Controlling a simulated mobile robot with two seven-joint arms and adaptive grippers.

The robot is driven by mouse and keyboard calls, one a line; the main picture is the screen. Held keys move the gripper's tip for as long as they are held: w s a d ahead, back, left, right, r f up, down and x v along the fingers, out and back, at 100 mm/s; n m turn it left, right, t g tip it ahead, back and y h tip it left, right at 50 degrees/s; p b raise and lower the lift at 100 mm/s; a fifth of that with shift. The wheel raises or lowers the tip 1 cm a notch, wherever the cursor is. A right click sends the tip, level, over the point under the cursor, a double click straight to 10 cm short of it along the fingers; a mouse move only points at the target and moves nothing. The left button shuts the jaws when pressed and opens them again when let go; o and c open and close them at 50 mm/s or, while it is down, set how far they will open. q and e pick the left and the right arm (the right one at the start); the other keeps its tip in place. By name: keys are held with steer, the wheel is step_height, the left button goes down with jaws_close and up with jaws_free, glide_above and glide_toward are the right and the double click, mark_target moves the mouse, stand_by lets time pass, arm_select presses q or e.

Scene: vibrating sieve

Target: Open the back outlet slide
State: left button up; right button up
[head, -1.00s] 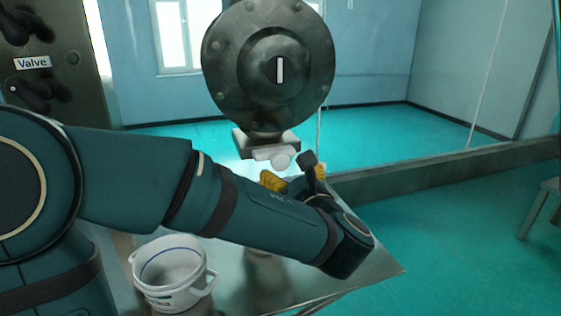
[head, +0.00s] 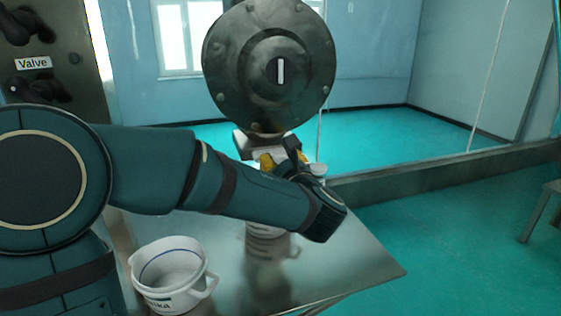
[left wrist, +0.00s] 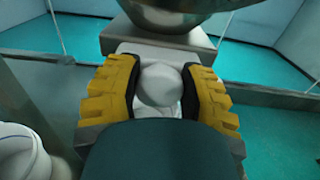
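The back outlet slide shows as a pale plate with a round white knob (left wrist: 160,85) in the left wrist view, just under the metal outlet housing. My left gripper (head: 284,160) is at the slide below the round metal cover in the head view. Its yellow fingers with black pads stand on both sides of the knob and look closed against it (left wrist: 160,92). In the head view my gripper and wrist hide most of the slide and knob. My right gripper is not in view.
A round metal cover (head: 270,70) hangs above my gripper. A white bucket (head: 172,278) stands on the metal table (head: 340,262); another bucket (head: 266,232) is partly hidden under my forearm. A valve panel (head: 50,90) is at left. Green floor lies open at right.

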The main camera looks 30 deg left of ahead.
arm_select(q)
jaws_close()
steer(key=v, duration=0.6)
steer(key=o, duration=1)
jaws_free()
steer(key=v, duration=1.2)
